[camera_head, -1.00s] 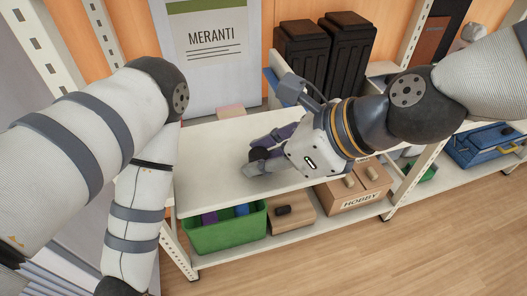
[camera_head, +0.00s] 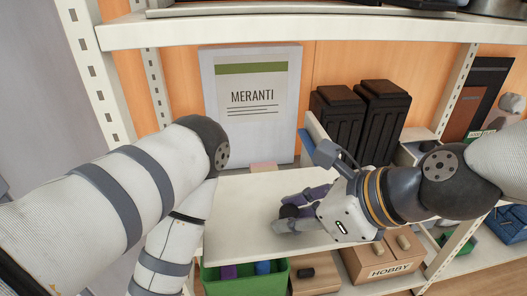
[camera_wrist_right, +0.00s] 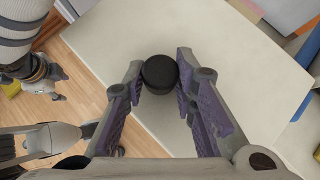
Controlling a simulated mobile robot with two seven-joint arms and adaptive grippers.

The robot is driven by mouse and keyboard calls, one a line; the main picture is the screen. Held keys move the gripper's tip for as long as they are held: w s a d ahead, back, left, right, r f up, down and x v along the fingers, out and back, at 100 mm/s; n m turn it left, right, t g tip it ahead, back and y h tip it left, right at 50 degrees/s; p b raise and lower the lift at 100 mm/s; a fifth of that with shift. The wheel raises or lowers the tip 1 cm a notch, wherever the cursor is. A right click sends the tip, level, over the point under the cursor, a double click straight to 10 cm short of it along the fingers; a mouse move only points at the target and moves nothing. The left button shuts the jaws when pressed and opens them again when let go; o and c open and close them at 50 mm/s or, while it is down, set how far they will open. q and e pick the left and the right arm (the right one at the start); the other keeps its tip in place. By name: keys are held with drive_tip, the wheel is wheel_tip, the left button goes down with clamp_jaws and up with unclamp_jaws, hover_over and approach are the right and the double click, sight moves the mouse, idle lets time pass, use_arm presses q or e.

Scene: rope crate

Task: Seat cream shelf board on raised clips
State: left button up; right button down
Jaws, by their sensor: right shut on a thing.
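The cream shelf board (camera_head: 240,215) lies about level above the lower shelf in the head view; its pale top fills much of the right wrist view (camera_wrist_right: 210,45). My right gripper (camera_head: 289,210) is low over the board. Its purple-padded fingers are shut on a black round knob (camera_wrist_right: 159,72), which stands at the board's near edge in the wrist view. The raised clips cannot be made out, nor whether the board touches them. My left arm runs down out of the head view; what seems my left gripper (camera_wrist_right: 54,92) is small at the wrist view's left.
A green bin (camera_head: 245,277), a brown box (camera_head: 316,272) and a HOBBY carton (camera_head: 388,262) stand under the board. Behind it are a MERANTI panel (camera_head: 252,100) and black containers (camera_head: 383,120). An upper shelf (camera_head: 290,30) crosses above; a perforated post (camera_head: 85,60) stands left.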

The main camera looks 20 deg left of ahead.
sight(276, 177)
use_arm(q)
drive_tip(key=shift+s+f, duration=0.15)
drive_tip(key=shift+s, duration=0.05)
use_arm(e)
drive_tip(key=shift+w+a, duration=0.7)
drive_tip(key=shift+w, duration=0.3)
drive_tip(key=shift+w+a, duration=0.65)
drive_tip(key=shift+w, duration=0.35)
drive_tip(key=shift+w, duration=0.1)
drive_tip(key=shift+w+a, duration=0.55)
drive_tip(key=shift+w, duration=0.1)
use_arm(q)
drive_tip(key=shift+s+f+b, duration=0.45)
drive_tip(key=shift+f+b, duration=0.05)
drive_tip(key=shift+b, duration=0.05)
use_arm(e)
drive_tip(key=shift+w+a, duration=0.6)
drive_tip(key=shift+w, duration=0.25)
drive_tip(key=shift+w+a, duration=0.55)
drive_tip(key=shift+w, duration=0.3)
use_arm(q)
drive_tip(key=shift+g, duration=0.3)
use_arm(e)
drive_tip(key=shift+w, duration=0.1)
